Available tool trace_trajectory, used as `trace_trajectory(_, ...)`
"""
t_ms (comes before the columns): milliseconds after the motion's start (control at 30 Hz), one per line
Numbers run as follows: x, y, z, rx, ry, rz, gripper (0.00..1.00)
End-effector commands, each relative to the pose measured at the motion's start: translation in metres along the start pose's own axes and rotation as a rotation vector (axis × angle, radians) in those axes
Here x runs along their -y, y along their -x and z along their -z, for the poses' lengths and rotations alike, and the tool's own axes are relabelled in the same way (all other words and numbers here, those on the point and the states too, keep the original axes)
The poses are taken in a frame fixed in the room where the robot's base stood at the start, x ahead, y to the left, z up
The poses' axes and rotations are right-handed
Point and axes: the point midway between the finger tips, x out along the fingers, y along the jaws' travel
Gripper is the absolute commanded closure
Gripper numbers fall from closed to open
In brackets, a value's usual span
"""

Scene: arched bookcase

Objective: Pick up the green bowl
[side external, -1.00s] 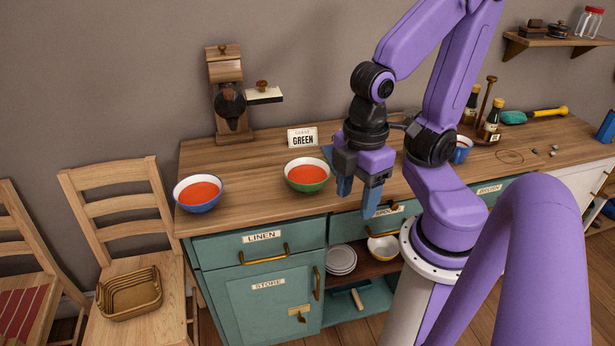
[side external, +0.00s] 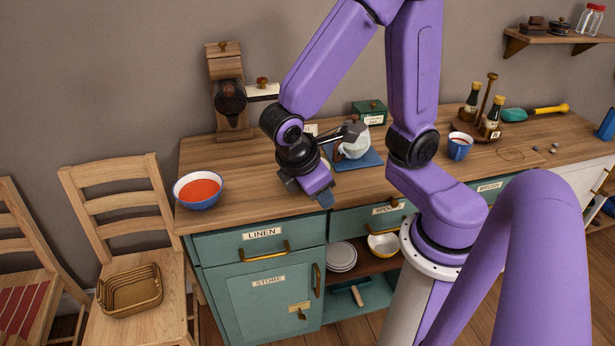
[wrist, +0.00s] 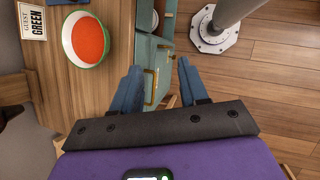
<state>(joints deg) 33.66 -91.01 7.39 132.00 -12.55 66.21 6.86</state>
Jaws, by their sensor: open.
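The green bowl (wrist: 103,58), with a pale rim and red contents, stands on the wooden counter in the wrist view. In the side view my arm hides nearly all of it. My gripper (wrist: 159,68) is open and empty, with its blue fingers to the right of the bowl and over the counter's front edge in the wrist view. In the side view my gripper (side external: 326,199) is tilted above the counter near its front edge. A card reading GUEST GREEN (wrist: 33,21) stands beside the bowl.
A blue bowl (side external: 199,190) with red contents stands at the counter's left end. A white pot (side external: 354,147) sits on a blue mat (side external: 371,160) behind my gripper. A blue mug (side external: 459,149) and a bottle caddy stand further right. Bare counter (side external: 250,180) lies left of my gripper.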

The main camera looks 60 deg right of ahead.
Motion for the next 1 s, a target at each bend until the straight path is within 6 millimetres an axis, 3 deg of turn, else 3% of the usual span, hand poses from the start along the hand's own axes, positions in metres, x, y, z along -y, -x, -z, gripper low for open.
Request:
trace_trajectory(300, -0.044, -0.019, 0.044, 0.399, -0.046, -0.182, 0.56)
trace_trajectory(600, -0.068, -0.032, 0.068, 0.636, -0.062, -0.314, 0.56)
trace_trajectory(767, -0.072, -0.036, 0.069, 0.669, -0.063, -0.332, 0.56)
trace_trajectory(1000, -0.083, -0.064, 0.045, 0.67, -0.063, -0.332, 0.56)
